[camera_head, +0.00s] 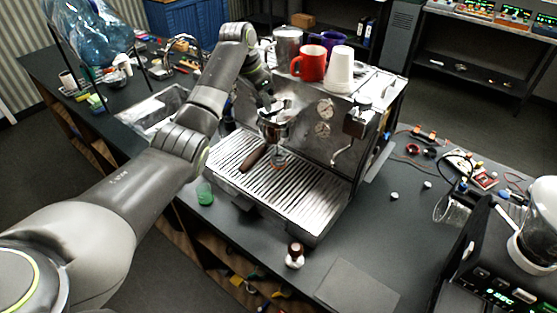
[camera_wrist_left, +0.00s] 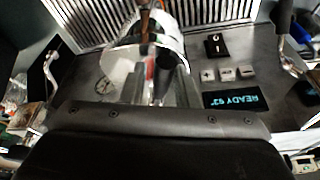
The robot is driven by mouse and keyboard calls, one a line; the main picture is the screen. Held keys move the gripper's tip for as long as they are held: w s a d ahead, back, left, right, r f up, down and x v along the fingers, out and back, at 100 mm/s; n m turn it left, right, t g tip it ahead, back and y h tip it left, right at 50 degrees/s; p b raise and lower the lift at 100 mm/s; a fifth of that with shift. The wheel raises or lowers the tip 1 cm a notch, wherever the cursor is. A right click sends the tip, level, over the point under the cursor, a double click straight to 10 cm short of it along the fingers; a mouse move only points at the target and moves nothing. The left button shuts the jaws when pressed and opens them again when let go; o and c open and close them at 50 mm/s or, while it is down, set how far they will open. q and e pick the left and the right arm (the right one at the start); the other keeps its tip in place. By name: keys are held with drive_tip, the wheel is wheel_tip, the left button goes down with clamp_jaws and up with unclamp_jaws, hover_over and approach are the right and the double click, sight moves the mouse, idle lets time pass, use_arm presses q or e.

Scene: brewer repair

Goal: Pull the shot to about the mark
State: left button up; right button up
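The espresso machine (camera_head: 318,185) stands on the dark bench. Its portafilter (camera_head: 255,158) sits under the group head (camera_head: 274,128), with the wooden handle pointing to the front left. A small clear glass (camera_head: 279,161) with a reddish line stands on the drip tray (camera_head: 290,196) below it; its contents are too small to tell. My left gripper (camera_head: 268,103) is at the top of the group head. In the left wrist view its fingers (camera_wrist_left: 158,88) are apart, with a dark and reddish part showing between them; contact is unclear. My right gripper is out of view.
A red mug (camera_head: 309,64), white cups (camera_head: 338,68) and a metal pitcher (camera_head: 287,45) stand on the machine's top. A steam wand (camera_head: 345,150) hangs at its right. A grinder (camera_head: 535,225) is at right.

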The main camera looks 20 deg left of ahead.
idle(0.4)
use_arm(q)
drive_tip(key=shift+s+d+n+y, duration=0.35)
drive_tip(key=shift+d+n, duration=0.4)
drive_tip(key=shift+n, duration=0.35)
drive_tip(key=shift+s+d+n+y, duration=0.3)
drive_tip(key=shift+d+n, duration=0.45)
drive_tip(key=shift+n, duration=0.35)
drive_tip(key=shift+s+d+n+t+y, duration=0.2)
drive_tip(key=shift+d+n, duration=0.35)
drive_tip(key=shift+n, duration=0.2)
drive_tip(key=shift+s+d+n+t+y, duration=0.1)
drive_tip(key=shift+d+n+y, duration=0.05)
drive_tip(key=shift+d+n, duration=0.5)
drive_tip(key=o, duration=0.4)
drive_tip(key=shift+a, duration=0.15)
wheel_tip(320, 180, up, 7)
